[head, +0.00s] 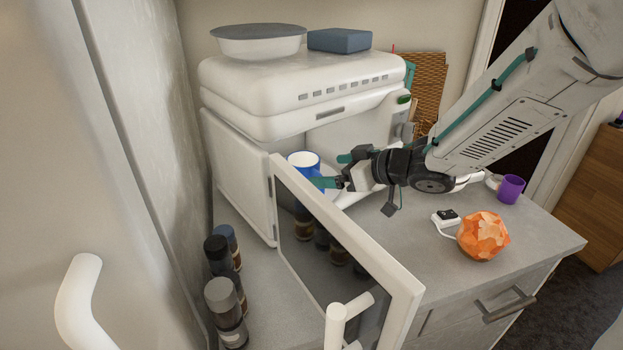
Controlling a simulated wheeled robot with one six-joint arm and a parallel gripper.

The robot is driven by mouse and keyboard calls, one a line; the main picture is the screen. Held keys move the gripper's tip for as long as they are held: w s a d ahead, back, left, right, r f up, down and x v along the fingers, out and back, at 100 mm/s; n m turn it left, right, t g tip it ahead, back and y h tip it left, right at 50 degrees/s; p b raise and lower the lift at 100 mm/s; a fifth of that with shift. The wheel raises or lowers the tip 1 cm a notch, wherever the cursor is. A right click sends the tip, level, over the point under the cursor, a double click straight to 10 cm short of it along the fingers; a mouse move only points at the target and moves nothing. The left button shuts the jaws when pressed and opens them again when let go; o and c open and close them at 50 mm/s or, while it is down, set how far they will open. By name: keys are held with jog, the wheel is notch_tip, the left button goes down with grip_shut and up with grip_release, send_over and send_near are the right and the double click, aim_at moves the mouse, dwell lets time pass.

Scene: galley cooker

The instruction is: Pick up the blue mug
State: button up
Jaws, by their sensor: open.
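The blue mug (298,162) stands inside the white cooker (235,175), behind the open glass door. Its white inside and part of its blue side show; the door's top edge and my gripper hide the lower part. My gripper (328,170) is open, with its teal fingers pointing left at the cooker's opening. One finger shows just right of the mug's rim and the other lower, in front of the mug's side. I cannot tell whether either finger touches the mug.
The cooker's open door (345,235) stands out toward the front. Several bottles (225,300) stand left of it. An orange faceted ball (483,236), a small white device with a cable (445,217) and a purple cup (511,189) are on the right of the counter (545,238).

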aim_at(317, 168)
jog(key=x, duration=0.6)
jog(key=shift+w+a, duration=0.15)
jog(key=shift+w, duration=0.25)
jog(key=c, duration=1.3)
